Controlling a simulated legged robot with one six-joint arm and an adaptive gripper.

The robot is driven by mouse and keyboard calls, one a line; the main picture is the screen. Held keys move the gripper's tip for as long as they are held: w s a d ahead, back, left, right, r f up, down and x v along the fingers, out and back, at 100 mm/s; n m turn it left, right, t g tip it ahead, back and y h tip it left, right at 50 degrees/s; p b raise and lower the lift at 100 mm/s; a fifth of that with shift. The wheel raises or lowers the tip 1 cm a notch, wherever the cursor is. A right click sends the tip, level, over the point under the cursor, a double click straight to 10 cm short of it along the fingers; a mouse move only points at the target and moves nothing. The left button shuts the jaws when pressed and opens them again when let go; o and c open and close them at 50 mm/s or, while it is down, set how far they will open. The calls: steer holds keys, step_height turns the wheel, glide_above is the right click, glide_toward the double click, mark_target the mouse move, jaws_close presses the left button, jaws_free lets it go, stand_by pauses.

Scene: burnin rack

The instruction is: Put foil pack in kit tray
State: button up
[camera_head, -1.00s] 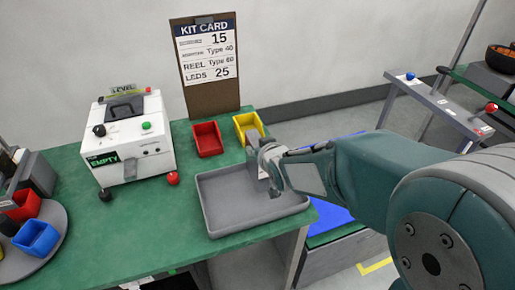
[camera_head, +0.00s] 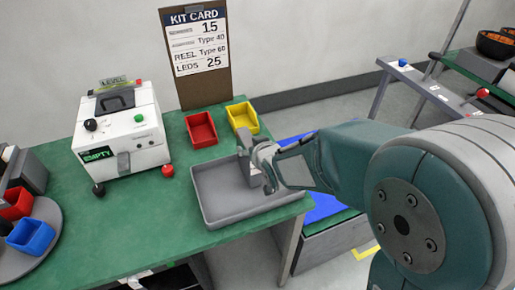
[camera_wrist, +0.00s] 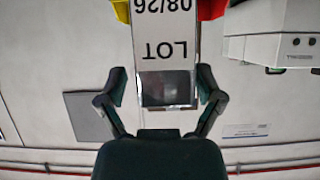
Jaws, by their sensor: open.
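The kit tray (camera_head: 208,205) is a shallow grey tray at the front right of the green bench. A silver-grey foil pack (camera_head: 243,166) stands upright over the tray's right part; I cannot tell whether its lower end touches the tray floor. My gripper (camera_head: 262,166) is at the pack's right side. In the wrist view, the pack (camera_wrist: 165,50) shows a white label reading LOT 08/26 and a dark shiny lower part. My gripper (camera_wrist: 160,90) is open there, with one finger on each side of the pack and small gaps visible.
A red bin (camera_head: 201,130) and a yellow bin (camera_head: 243,117) stand behind the tray, before the kit card (camera_head: 198,45). A white machine marked EMPTY (camera_head: 122,130) is at left, near a round turntable (camera_head: 50,215) with bins. Bare bench lies between.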

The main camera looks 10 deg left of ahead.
steer(key=v, duration=1.1)
steer(key=shift+s+d, duration=0.2)
steer(key=shift+s, duration=0.05)
steer(key=shift+d+r, duration=0.1)
steer(key=shift+r, duration=0.1)
steer(key=s+d+r+m+g+h, duration=0.1)
steer(key=s+d+m+h, duration=0.1)
steer(key=d, duration=0.4)
steer(key=s+d+r+m+h, duration=0.1)
steer(key=d+r+m+h, duration=0.15)
steer(key=d, duration=0.35)
steer(key=s+d+m+g+h, duration=0.2)
steer(key=s+d, duration=0.6)
steer(key=s, duration=0.4)
steer(key=shift+s+r+g, duration=0.15)
steer(key=shift+r+g, duration=0.2)
steer(key=shift+g, duration=0.55)
steer(key=shift+d, duration=0.15)
